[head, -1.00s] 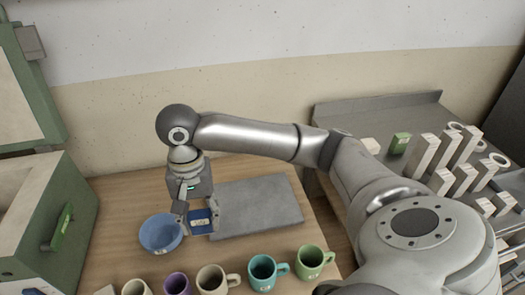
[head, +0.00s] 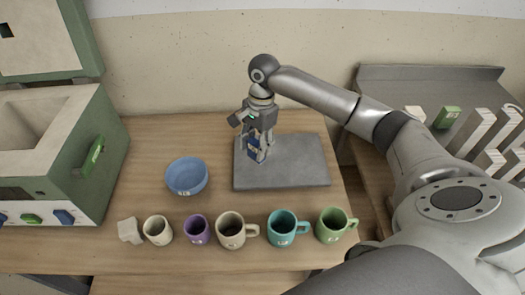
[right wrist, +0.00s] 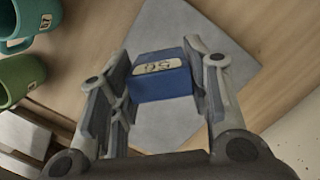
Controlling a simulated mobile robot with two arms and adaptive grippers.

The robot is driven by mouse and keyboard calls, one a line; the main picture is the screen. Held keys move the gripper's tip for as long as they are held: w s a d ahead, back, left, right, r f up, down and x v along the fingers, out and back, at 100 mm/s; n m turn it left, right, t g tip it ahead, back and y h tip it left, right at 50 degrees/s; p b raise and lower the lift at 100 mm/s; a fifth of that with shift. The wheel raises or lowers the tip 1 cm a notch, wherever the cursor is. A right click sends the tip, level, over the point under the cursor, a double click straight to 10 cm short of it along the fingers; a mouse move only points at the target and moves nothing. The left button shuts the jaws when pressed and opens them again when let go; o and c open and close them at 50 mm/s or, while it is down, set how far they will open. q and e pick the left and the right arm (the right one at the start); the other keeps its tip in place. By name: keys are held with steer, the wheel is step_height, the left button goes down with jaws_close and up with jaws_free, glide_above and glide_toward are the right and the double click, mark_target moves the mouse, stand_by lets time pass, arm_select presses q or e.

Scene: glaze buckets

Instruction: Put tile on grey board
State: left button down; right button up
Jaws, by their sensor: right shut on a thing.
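The tile is a small blue block with a pale label (head: 253,150), and it shows close up in the right wrist view (right wrist: 163,84). My right gripper (head: 257,152) is shut on it, with one finger on each side in the right wrist view (right wrist: 160,95). The grey board (head: 300,165) lies flat on the wooden table, right of the blue bowl. The tile is over the board's left part; I cannot tell whether it touches the board. The board also shows behind the tile in the right wrist view (right wrist: 215,50). My left gripper is not in view.
A blue bowl (head: 187,176) stands left of the board. Several mugs, among them a teal one (head: 281,229) and a green one (head: 332,226), line the front. A green kiln-like box (head: 60,150) stands left. The board's right part is clear.

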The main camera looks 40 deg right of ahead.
steer(key=shift+w+d+f+p, duration=0.15)
steer(key=shift+d+f, duration=0.3)
steer(key=shift+f, duration=0.6)
steer(key=shift+w+d+f+p, duration=0.15)
steer(key=shift+d+f, duration=0.25)
steer(key=shift+f, duration=0.7)
steer(key=shift+w+d+f, duration=0.2)
steer(key=shift+d+f, duration=0.25)
steer(key=shift+f, duration=0.6)
steer(key=o, duration=1.1)
steer(key=shift+f, duration=0.1)
step_height(320, 180, up, 12)
steer(key=d, duration=0.1)
steer(key=shift+w+d+b, duration=0.2)
steer(key=shift+d+b, duration=0.15)
steer(key=shift+b, duration=0.1)
